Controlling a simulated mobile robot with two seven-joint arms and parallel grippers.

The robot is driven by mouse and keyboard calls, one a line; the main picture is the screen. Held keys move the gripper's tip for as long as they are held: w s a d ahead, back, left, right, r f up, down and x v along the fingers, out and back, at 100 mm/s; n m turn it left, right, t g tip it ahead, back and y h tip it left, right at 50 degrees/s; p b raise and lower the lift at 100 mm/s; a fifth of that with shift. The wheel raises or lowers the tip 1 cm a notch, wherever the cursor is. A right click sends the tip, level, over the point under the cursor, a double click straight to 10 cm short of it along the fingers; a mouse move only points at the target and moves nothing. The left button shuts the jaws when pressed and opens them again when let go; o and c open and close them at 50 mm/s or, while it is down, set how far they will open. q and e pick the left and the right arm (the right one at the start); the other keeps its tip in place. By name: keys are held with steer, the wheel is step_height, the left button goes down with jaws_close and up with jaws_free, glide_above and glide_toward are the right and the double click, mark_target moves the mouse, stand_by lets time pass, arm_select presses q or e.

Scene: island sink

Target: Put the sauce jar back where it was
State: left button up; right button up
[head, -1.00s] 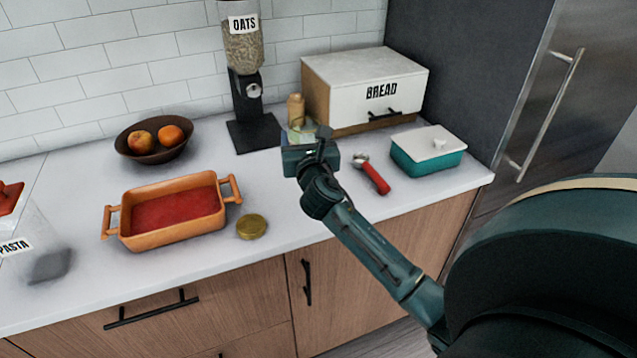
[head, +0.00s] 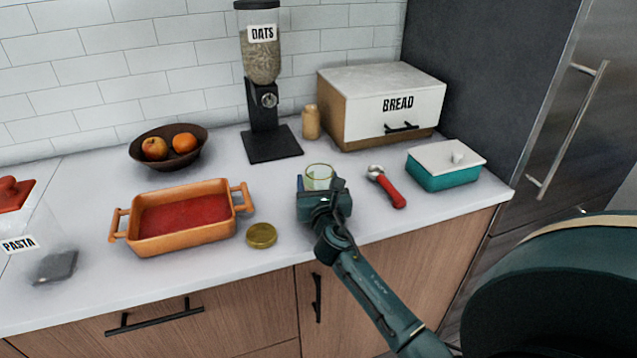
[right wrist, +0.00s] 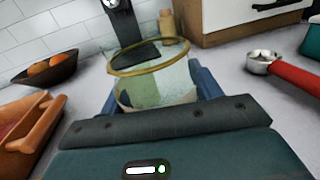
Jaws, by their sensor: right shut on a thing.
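The sauce jar (head: 319,176) is an open glass jar with a yellowish rim, partly hidden behind my right gripper (head: 322,190) in the head view. In the right wrist view the jar (right wrist: 155,88) stands upright between my fingers, with a green and pale label and a clear upper part. My right gripper is shut on it, at or just above the counter; I cannot tell whether it touches. A gold lid (head: 261,235) lies on the counter left of the gripper. An orange baking dish (head: 128,238) holding red sauce stands further left. My left gripper is not in view.
A red-handled scoop (head: 388,188) lies close to the right of the jar, with a teal butter dish (head: 445,172) beyond. The oats dispenser (head: 265,100), a small wooden shaker (head: 311,122) and the bread box (head: 375,105) stand behind. The counter's front edge is near.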

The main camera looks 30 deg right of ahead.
steer(key=o, duration=1.2)
steer(key=shift+f, duration=0.1)
steer(key=shift+o, duration=0.2)
steer(key=shift+r, duration=0.2)
steer(key=shift+s+a+f, duration=0.1)
steer(key=shift+s+a, duration=0.05)
steer(key=shift+s, duration=0.1)
steer(key=v, duration=1)
steer(key=shift+s+a, duration=0.15)
steer(key=shift+s, duration=0.15)
steer(key=shift+s+a, duration=0.1)
steer(key=shift+s, duration=0.25)
